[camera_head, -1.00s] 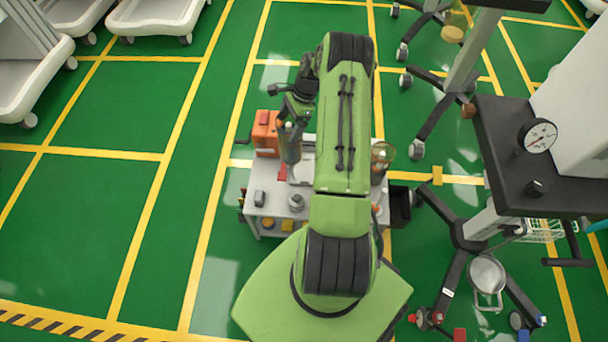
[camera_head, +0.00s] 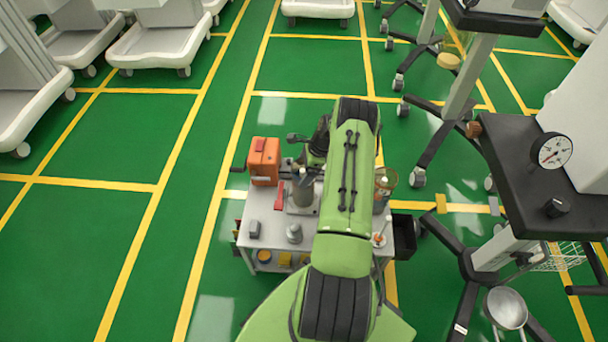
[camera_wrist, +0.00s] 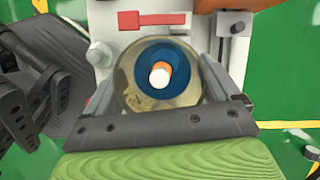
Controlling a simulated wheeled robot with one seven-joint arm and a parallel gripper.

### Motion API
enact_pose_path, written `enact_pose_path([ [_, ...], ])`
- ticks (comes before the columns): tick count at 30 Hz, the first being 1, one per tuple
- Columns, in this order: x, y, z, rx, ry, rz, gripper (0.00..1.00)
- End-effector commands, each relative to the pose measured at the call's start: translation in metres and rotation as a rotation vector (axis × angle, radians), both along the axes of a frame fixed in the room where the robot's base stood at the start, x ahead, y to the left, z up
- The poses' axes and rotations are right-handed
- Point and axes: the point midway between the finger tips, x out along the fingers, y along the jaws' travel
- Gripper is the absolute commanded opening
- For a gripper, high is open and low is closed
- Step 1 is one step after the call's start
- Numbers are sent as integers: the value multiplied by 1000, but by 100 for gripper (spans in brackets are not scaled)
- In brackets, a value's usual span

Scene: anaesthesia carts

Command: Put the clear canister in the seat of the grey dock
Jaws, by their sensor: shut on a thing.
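The grey dock (camera_head: 300,211) stands on the small cart's top, with a red lever (camera_head: 280,195) at its left; the lever also shows at the top of the wrist view (camera_wrist: 150,18). The clear canister (camera_wrist: 133,97) is yellowish, with a blue ring and a white and orange piece inside. It stands upright between the jaws of my gripper (camera_wrist: 160,88), which is shut on it. In the head view the canister (camera_head: 303,190) is at the dock, partly hidden by my arm. The seat is hidden under it, and I cannot tell whether it is fully down.
An orange box (camera_head: 265,160) stands behind and left of the dock. A grey knob-like part (camera_head: 294,233) is in front of it. An amber jar (camera_head: 386,180) stands on the cart's right side. A black bin (camera_head: 405,238) is beside the cart. A dark stand with a gauge (camera_head: 552,151) is at right.

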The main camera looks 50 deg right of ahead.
Motion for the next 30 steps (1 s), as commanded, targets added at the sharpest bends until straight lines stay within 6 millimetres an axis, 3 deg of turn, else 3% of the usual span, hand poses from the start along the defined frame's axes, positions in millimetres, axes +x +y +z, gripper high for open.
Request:
enact_pose_path([
  [10,0,0,-7,-1,-1,1,26],
  [11,0,0,-7,0,0,1,92],
  [12,0,0,-7,0,0,1,98],
  [21,-1,-1,-1,-1,0,0,100],
  [30,-20,-23,70,-3,-2,-2,100],
])
